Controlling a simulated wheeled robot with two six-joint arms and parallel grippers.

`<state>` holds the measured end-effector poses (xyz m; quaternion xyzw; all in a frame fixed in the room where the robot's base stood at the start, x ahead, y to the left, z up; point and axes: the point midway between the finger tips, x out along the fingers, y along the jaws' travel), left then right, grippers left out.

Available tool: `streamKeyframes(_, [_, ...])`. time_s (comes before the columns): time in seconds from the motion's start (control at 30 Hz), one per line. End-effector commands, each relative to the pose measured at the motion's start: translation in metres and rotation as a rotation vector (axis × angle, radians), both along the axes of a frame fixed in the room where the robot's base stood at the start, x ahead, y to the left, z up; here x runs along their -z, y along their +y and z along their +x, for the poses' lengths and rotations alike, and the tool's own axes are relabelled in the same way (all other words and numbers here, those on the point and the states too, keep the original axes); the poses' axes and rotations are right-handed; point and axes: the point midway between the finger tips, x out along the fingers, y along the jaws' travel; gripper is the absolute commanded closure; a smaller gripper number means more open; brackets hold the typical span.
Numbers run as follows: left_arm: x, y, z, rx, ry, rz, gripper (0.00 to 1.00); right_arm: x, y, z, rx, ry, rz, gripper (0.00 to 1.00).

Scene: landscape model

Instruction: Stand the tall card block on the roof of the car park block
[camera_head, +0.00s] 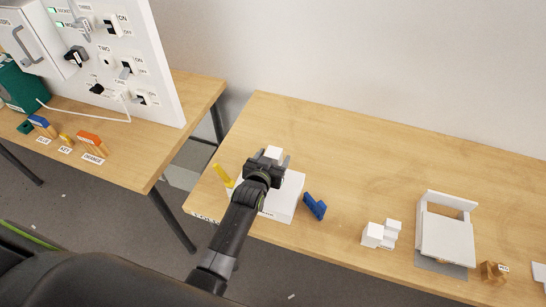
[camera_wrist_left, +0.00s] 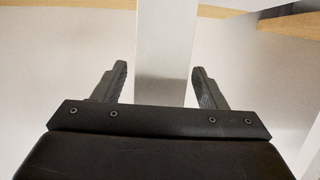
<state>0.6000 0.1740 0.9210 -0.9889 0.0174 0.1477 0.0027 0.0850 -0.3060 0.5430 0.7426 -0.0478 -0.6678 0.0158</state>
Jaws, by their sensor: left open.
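My left gripper (camera_head: 272,160) is open over the low, wide white block (camera_head: 290,192), which appears to be the car park block. The tall card block (camera_head: 273,152) shows as a small white top between the fingers in the head view. In the left wrist view, the tall card block (camera_wrist_left: 165,45) is a pale upright column between the open fingers of my left gripper (camera_wrist_left: 160,88), with a gap on each side. Its foot is hidden, so I cannot tell for sure that it rests on the roof. My right gripper is not in view.
A yellow piece (camera_head: 222,175) and a blue piece (camera_head: 314,206) lie on either side of the low block. White stepped blocks (camera_head: 381,235), a white open-backed model (camera_head: 446,230) and a small wooden piece (camera_head: 494,271) stand to the right. The table's back is clear.

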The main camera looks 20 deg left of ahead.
Motion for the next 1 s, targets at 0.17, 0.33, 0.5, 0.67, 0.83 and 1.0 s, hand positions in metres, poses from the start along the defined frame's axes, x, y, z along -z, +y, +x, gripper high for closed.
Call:
streamKeyframes(0.17, [-0.006, 0.0, -0.01, -0.001, 0.002, -0.002, 0.34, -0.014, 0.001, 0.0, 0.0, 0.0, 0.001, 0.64])
streamKeyframes(0.33, [-0.009, 0.0, -0.019, -0.001, 0.002, -0.003, 0.34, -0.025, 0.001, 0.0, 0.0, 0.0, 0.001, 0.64])
streamKeyframes(0.5, [-0.012, 0.001, -0.028, 0.0, 0.002, -0.003, 0.34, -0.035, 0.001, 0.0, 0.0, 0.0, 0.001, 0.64])
streamKeyframes(0.67, [-0.014, 0.001, -0.037, 0.0, 0.002, -0.002, 0.34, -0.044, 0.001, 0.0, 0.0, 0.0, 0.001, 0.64])
streamKeyframes(0.83, [-0.016, 0.001, -0.045, -0.001, 0.001, -0.002, 0.34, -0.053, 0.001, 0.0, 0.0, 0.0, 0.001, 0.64])
streamKeyframes(1.0, [-0.019, 0.001, -0.055, 0.0, 0.0, -0.002, 0.34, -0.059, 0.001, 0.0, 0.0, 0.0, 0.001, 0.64])
